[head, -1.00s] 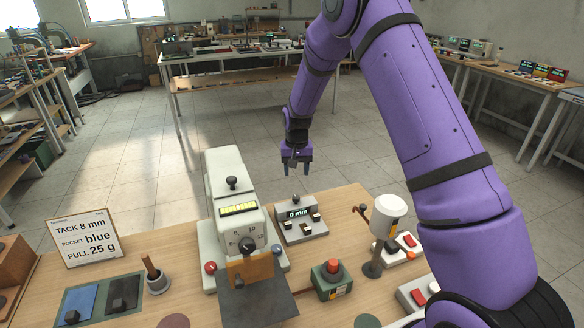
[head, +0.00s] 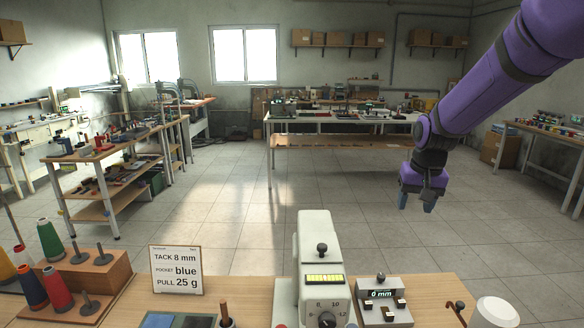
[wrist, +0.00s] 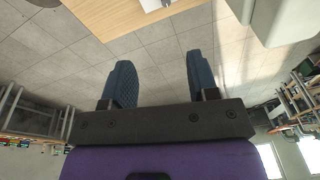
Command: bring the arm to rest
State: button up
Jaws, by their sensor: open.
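My gripper (head: 417,199) hangs at the end of my purple arm at the right in the head view, beyond the table's far edge and over the floor. In the wrist view my gripper (wrist: 160,82) shows two dark blue fingers well apart, with nothing between them but the tiled floor behind. It touches nothing that I can see.
The wooden table (head: 253,286) holds a sign (head: 176,271), a white machine (head: 316,240), a grey box reading 0 mm (head: 383,318) and several thread spools (head: 50,240). Other benches (head: 330,141) stand farther off. The floor between is clear.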

jog(key=s+r+n+t, duration=0.1)
jog(key=s+r, duration=0.5)
jog(key=s, duration=0.2)
jog(key=s+r+t, duration=0.1)
jog(key=s+r, duration=0.4)
jog(key=s, duration=0.3)
jog(key=s+d+r+n+t, duration=0.1)
jog(key=s, duration=1.4)
jog(key=shift+s, duration=0.3)
